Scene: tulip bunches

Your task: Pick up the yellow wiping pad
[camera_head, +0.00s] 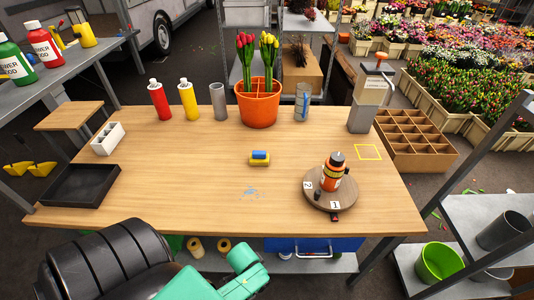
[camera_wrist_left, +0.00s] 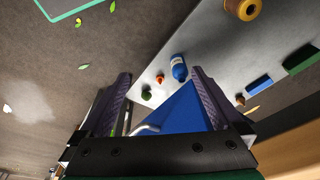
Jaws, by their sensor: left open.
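The wiping pad (camera_head: 259,158), a small block with a yellow base and a blue top, lies near the middle of the wooden table (camera_head: 200,160). My left arm comes in at the bottom left of the head view, in front of the table's near edge and short of the pad. In the left wrist view my left gripper (camera_wrist_left: 163,85) is open, with nothing between its fingers. That view looks at the floor and a low grey shelf with a blue container; the pad is not in it. My right gripper is in neither view.
A round turntable (camera_head: 350,190) bears an orange bottle (camera_head: 334,170). An orange pot of tulips (camera_head: 259,108) stands behind, a black tray (camera_head: 80,186) at left. The table around the pad is clear.

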